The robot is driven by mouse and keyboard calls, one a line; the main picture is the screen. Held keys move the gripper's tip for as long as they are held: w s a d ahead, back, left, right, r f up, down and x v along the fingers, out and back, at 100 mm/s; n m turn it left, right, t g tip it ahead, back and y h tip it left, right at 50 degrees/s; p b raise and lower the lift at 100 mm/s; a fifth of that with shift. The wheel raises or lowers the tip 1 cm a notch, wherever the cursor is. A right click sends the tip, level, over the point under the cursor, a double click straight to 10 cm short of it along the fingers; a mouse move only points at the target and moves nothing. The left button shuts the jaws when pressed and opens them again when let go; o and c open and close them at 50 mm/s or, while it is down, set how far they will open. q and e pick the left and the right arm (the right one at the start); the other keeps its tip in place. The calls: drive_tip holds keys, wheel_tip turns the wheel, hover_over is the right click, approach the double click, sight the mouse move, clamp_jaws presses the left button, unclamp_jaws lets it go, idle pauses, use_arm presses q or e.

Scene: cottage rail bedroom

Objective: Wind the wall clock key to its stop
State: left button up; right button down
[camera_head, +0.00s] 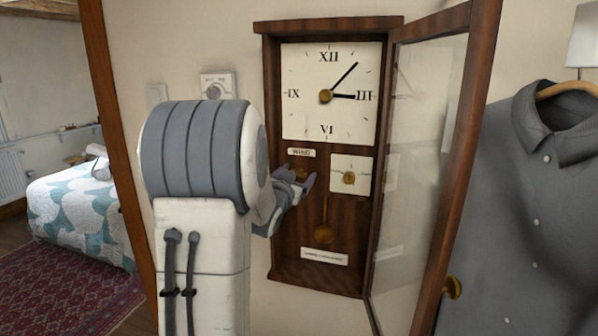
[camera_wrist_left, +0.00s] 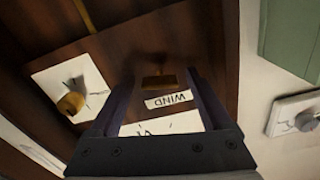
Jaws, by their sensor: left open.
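The wall clock (camera_head: 285,240) has a dark wooden case and a white face with black hands. Its glazed door (camera_head: 425,165) stands open to the right. My left gripper (camera_head: 298,177) is at the case just below the WIND label (camera_head: 301,153), its jaws open. In the left wrist view, the brass-brown winding key (camera_wrist_left: 158,82) sits between the two spread fingers of the left gripper (camera_wrist_left: 158,75), with the WIND label (camera_wrist_left: 168,100) beside it upside down. A gap shows on each side of the key. In the head view my gripper largely hides the key. My right gripper is out of view.
A small white dial with a brass knob (camera_head: 349,178) is right of the key, near my fingers. A pendulum (camera_head: 324,228) hangs below. A thermostat-like wall box (camera_head: 217,86) is at the left. A grey shirt (camera_head: 545,200) hangs to the right of the open door.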

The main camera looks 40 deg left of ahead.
use_arm(q)
clamp_jaws()
drive_tip(key=shift+f+m+b, duration=0.2)
drive_tip(key=shift+m+b, duration=0.1)
drive_tip(key=shift+b, duration=0.45)
drive_tip(key=m+b, duration=0.9)
drive_tip(key=b, duration=0.2)
drive_tip(key=shift+f+b, duration=0.1)
drive_tip(key=shift+b, duration=0.3)
drive_tip(key=m+b, duration=0.2)
drive_tip(key=m, duration=0.1)
drive_tip(key=m+b, duration=0.3)
drive_tip(key=m, duration=0.1)
drive_tip(key=m+b, duration=0.2)
drive_tip(key=m, duration=0.4)
drive_tip(key=shift+b, duration=0.3)
drive_tip(key=m+b, duration=0.2)
drive_tip(key=m, duration=0.3)
drive_tip(key=m+b, duration=0.1)
drive_tip(key=m, duration=0.4)
drive_tip(key=shift+b, duration=0.3)
